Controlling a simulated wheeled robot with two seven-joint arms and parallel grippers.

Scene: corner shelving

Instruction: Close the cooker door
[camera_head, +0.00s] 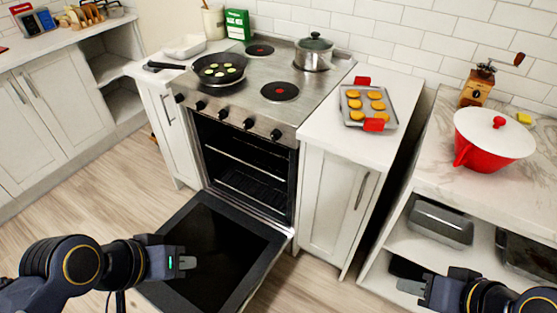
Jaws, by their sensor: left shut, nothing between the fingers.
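The cooker (240,99) stands at the middle, with its dark oven cavity (240,168) and wire racks exposed. Its door (212,252) is folded down open, roughly flat, with dark glass inside a grey frame. My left gripper (190,263) is over the door's inner face in the picture, at its left part; I cannot tell whether it touches the door. It is shut and empty. My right gripper (404,286) is at the lower right, well to the right of the door and in front of the low shelving. Its fingers are too small to read.
A frying pan (219,70) and a lidded pot (314,53) stand on the hob. A baking tray (382,118) lies on the right counter. A red pot (468,157) stands further right. A white cabinet (330,211) borders the cooker. Wooden floor lies left of the door.

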